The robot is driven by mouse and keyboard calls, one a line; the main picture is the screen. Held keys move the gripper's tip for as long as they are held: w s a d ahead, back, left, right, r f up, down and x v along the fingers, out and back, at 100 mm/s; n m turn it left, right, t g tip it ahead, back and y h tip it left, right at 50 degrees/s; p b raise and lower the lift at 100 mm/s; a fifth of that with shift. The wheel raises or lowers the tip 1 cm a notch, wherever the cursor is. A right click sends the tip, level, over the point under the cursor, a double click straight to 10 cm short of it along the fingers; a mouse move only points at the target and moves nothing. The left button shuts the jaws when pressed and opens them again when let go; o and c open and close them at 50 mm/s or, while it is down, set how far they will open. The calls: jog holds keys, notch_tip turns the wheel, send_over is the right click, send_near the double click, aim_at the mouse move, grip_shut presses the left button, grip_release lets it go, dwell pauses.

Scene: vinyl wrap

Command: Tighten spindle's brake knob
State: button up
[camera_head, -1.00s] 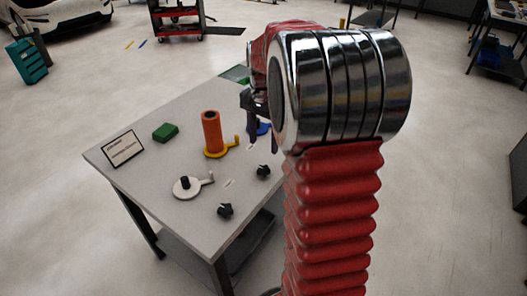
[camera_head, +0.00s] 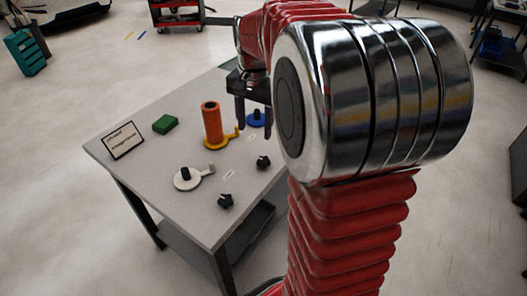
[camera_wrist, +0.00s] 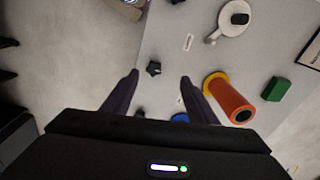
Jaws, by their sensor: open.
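An orange roll (camera_head: 211,124) stands upright on a yellow spindle base (camera_head: 222,143) with a side arm; both show in the wrist view (camera_wrist: 232,100). A white spindle (camera_head: 188,178) with a black post stands bare nearer the front, and a blue spindle (camera_head: 256,119) is partly hidden behind my gripper. Black knobs lie on the table: one near the right edge (camera_head: 263,162), one by the front corner (camera_head: 225,201). My gripper (camera_head: 254,130) is open and empty, above the table right of the orange roll. In the wrist view, a black knob (camera_wrist: 153,68) shows between the fingertips, apart from both.
A green block (camera_head: 165,124) and a sign (camera_head: 123,141) sit on the grey table (camera_head: 150,175). Small labels lie near the spindles. My arm covers the table's right side. A red tool cart (camera_head: 178,14) stands far behind.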

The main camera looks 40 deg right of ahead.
jog(key=s+a+r+n+t, duration=0.1)
jog(key=s+a+n+t, duration=0.3)
jog(key=s+a+n, duration=0.8)
jog(key=s+a, duration=0.5)
jog(key=a, duration=0.2)
jog(key=shift+a+r+t, duration=0.15)
jog(key=shift+t, duration=0.25)
jog(key=c, duration=0.3)
jog(key=shift+c, duration=1.3)
jog(key=shift+d, duration=0.2)
